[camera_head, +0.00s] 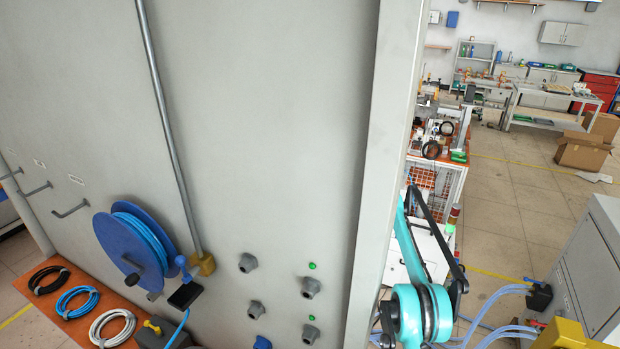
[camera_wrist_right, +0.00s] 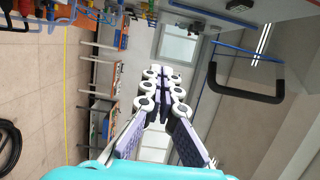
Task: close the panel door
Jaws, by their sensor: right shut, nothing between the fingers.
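A large pale grey panel (camera_head: 280,120) fills the left and middle of the head view, with a thick upright edge (camera_head: 385,150) on its right side. I cannot tell for sure whether this is the door or the housing. My right arm is beyond that edge, and its gripper is not clear in the head view. In the wrist view my right gripper (camera_wrist_right: 165,85) is shut and empty. A black bar handle (camera_wrist_right: 247,97) on a grey-brown surface is to the right of the fingers, apart from them. My left gripper is not in view.
A blue hose reel (camera_head: 135,247), knobs and green lights are on the grey panel. Coiled cables lie on an orange shelf (camera_head: 75,318). A grey cabinet (camera_head: 590,265) and pale hoses are at the lower right. Floor (camera_head: 520,190) is open behind.

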